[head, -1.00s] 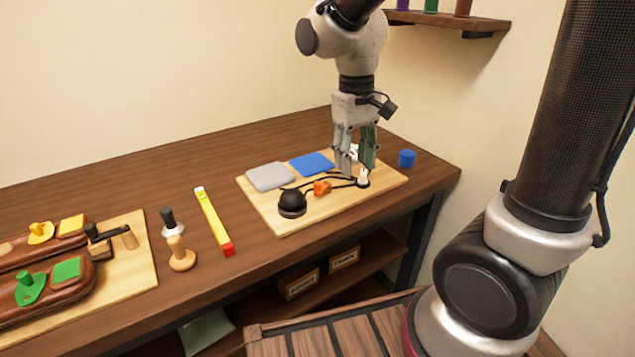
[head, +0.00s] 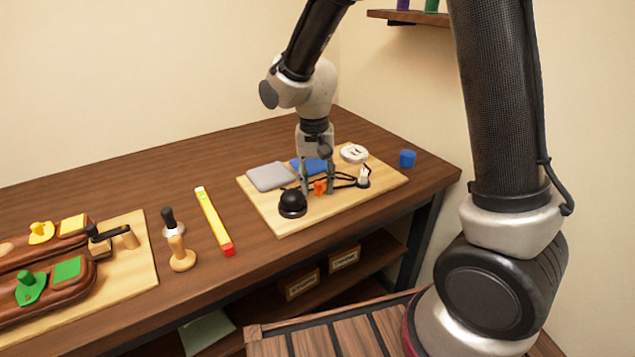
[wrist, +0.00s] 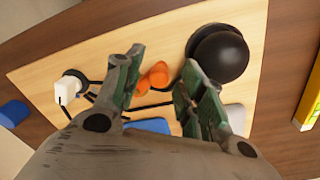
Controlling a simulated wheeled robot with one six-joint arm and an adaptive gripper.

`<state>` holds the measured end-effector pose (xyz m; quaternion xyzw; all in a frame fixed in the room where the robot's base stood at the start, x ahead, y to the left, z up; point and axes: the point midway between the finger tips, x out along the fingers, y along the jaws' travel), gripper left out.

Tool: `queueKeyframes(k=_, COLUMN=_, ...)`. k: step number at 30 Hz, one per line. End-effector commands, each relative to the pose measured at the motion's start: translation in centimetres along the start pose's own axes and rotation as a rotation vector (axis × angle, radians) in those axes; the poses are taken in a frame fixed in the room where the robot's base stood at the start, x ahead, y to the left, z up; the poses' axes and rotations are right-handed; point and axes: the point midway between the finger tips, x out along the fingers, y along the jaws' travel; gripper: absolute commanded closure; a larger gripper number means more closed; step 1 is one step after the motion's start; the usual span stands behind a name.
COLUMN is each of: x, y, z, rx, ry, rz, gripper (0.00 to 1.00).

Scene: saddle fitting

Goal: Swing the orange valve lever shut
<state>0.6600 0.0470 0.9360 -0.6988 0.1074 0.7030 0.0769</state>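The orange valve lever (head: 319,187) sits on the wooden board (head: 283,225), in line with black tubing, between a black dome (head: 293,201) and a small white fitting (head: 363,175). My gripper (head: 318,189) is open above the board, with its fingers on either side of the lever in the head view. In the wrist view the orange lever (wrist: 152,79) shows between the open green-padded fingertips (wrist: 160,80), nearer the left one. I cannot tell whether that finger touches it. Part of the lever is hidden behind the fingers in the head view.
The board also bears a grey pad (head: 270,177), a blue pad (head: 300,164) and a white round piece (head: 354,153). A blue cup (head: 407,158) stands right of it.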

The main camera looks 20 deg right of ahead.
Motion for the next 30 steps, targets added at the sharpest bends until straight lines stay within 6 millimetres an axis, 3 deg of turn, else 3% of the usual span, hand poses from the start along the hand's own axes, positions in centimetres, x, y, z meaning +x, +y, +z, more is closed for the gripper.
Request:
queueKeyframes(k=9, x=0.48, y=0.03, z=0.01, rx=0.000, ry=0.000, rz=0.000, gripper=0.60)
queueKeyframes(k=16, x=0.46, y=0.03, z=0.01, rx=-0.001, ry=0.000, rz=0.000, gripper=1.00)
queueKeyframes(k=30, x=0.47, y=0.34, z=0.15, rx=-0.068, ry=0.003, rz=0.000, gripper=1.00)
